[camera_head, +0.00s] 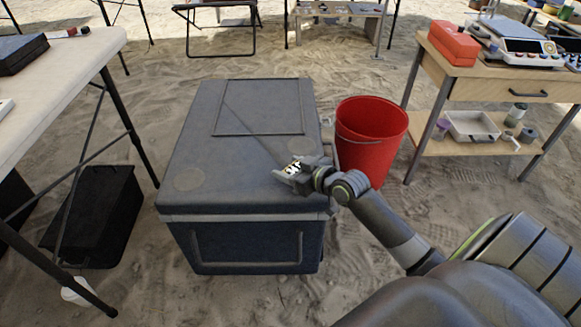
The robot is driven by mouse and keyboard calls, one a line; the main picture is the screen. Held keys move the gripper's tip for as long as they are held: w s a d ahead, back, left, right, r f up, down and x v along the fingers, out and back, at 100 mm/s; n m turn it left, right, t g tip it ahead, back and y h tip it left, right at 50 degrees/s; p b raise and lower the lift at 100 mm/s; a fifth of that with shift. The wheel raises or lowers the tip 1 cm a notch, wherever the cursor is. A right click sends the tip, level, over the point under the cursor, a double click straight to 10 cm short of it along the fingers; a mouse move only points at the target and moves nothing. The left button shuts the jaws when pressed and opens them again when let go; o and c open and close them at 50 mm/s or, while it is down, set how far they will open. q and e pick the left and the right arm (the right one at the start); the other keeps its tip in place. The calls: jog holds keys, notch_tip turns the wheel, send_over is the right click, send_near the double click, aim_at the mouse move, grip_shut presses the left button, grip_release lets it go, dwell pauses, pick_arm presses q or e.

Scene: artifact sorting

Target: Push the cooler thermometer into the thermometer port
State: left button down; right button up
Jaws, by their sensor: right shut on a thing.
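The cooler (265,232) is a large grey box with its lid closed, standing on the sand in the middle. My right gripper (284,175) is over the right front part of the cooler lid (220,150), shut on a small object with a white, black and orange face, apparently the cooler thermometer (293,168). The fingers hide most of it, and I cannot tell whether it touches the lid. The thermometer port cannot be made out; it may be hidden by the gripper. My left gripper is not in view.
A red bucket (369,135) stands close against the cooler's right side, near my right forearm. A wooden table (480,88) with a scale (512,40) is at the right. A pale table (75,55) is at the left, with a black crate (95,215) below it.

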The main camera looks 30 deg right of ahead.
jog(key=shift+f+b, duration=0.55)
jog(key=shift+f, duration=0.25)
jog(key=o, duration=1.1)
jog(key=shift+c, duration=0.2)
